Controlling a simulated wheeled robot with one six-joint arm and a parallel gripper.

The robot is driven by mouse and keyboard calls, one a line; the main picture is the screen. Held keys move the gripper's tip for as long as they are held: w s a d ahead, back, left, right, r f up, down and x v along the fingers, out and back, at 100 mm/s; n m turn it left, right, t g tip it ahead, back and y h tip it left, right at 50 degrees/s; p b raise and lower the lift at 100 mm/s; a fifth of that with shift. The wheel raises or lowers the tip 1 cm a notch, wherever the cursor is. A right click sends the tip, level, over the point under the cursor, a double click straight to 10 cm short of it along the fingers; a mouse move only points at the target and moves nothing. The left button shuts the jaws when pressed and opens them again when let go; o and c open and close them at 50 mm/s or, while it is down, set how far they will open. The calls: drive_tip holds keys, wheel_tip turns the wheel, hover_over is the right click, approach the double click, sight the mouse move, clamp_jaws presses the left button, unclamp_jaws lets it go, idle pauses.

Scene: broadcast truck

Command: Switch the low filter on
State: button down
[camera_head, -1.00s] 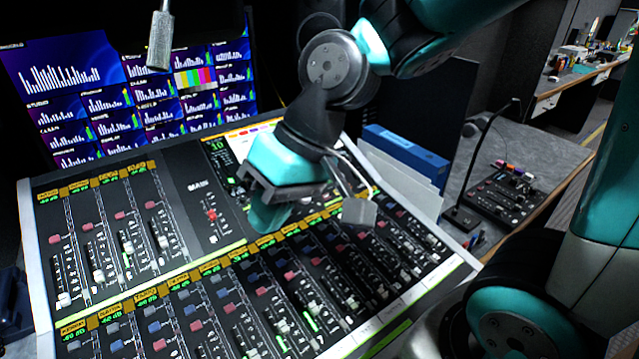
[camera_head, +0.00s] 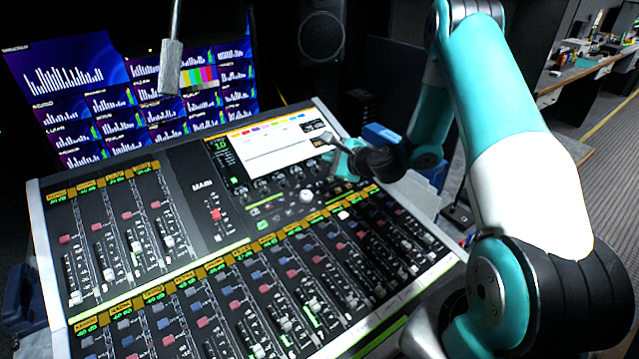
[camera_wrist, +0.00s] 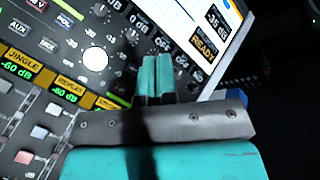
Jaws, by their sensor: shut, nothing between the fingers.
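The mixing console (camera_head: 190,185) fills the lower part of the head view, and its master section has a screen, small knobs, lit keys and a large white knob (camera_head: 306,196). My gripper (camera_head: 338,160) is over the right side of that section, near the screen's lower right corner. In the wrist view my gripper (camera_wrist: 157,60) has its teal fingers together with nothing between them. It points at several small black knobs with 0 dB readouts, right of the white knob (camera_wrist: 95,59). No label reading low filter is legible. I cannot tell whether the fingertips touch the panel.
The console screen (camera_head: 275,146) lies left of the gripper. Fader strips (camera_head: 230,310) run below. A grey microphone (camera_head: 170,68) hangs at the upper left, before the wall monitors (camera_head: 120,100). A blue binder (camera_head: 380,135) stands behind the gripper.

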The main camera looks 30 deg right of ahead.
sight(319, 184)
drive_tip(key=shift+f, duration=0.1)
drive_tip(key=shift+w+a+f+b, duration=0.1)
drive_tip(key=shift+w+f+b, duration=0.45)
drive_tip(key=shift+f+b, duration=0.55)
drive_tip(key=shift+w+d+f+b, duration=0.1)
drive_tip(key=shift+w+f+b, duration=0.5)
drive_tip(key=shift+f, duration=0.95)
drive_tip(key=shift+w+a+f+b, duration=0.1)
drive_tip(key=shift+w+f+b, duration=0.6)
drive_tip(key=shift+f, duration=0.6)
drive_tip(key=shift+s, duration=0.1)
drive_tip(key=shift+f+b, duration=0.35)
drive_tip(key=shift+w+f, duration=0.25)
drive_tip(key=shift+f, duration=0.15)
drive_tip(key=shift+s+r+p, duration=0.3)
drive_tip(key=shift+r, duration=0.5)
